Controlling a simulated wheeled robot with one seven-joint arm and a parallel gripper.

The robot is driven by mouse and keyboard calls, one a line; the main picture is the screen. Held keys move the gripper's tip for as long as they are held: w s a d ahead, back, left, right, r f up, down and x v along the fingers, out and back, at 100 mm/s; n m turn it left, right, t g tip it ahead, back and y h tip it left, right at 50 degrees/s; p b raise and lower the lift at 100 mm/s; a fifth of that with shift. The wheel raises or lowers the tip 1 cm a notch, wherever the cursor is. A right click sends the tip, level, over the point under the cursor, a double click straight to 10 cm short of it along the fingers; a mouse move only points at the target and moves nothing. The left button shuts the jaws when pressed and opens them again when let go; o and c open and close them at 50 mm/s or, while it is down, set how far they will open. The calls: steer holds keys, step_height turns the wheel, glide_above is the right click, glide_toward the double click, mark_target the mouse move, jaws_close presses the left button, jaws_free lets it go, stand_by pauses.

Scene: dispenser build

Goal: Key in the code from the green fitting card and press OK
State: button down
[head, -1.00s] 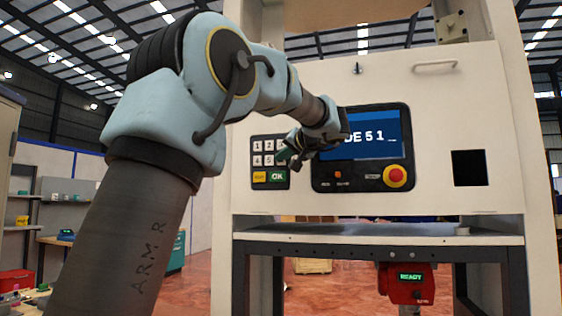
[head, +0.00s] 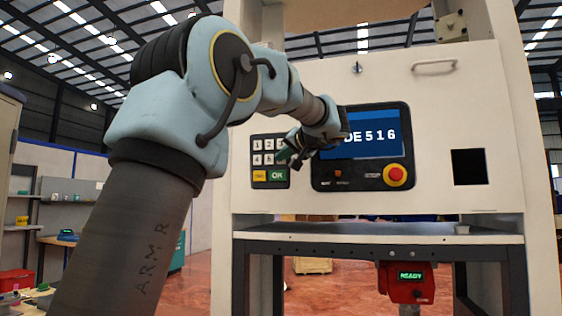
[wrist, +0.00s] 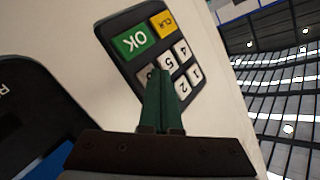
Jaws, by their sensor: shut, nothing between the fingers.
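The keypad (head: 257,160) is on the white machine panel, with white number keys, a yellow CLR key (head: 259,176) and a green OK key (head: 278,176). My gripper (head: 288,157) is shut and empty at the keypad's right side. In the wrist view its green fingers (wrist: 160,80) cover the key beside the 5, below the OK key (wrist: 134,40); whether they touch it I cannot tell. I see no green fitting card.
A red and yellow stop button (head: 395,175) is under the display. A shelf (head: 380,238) juts out below the panel, with a red unit reading READY (head: 407,283) under it. A handle (head: 434,65) is above.

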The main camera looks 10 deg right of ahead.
steer(key=shift+s+a+f+b, duration=0.1)
steer(key=shift+s+a+b, duration=0.15)
steer(key=shift+s+b, duration=0.25)
steer(key=shift+s+a, duration=0.1)
steer(key=s+a+b, duration=0.1)
steer(key=s+b, duration=0.1)
steer(key=s+a+b, duration=0.1)
steer(key=s+b, duration=0.1)
steer(key=shift+s+a, duration=0.2)
stand_by(0.7)
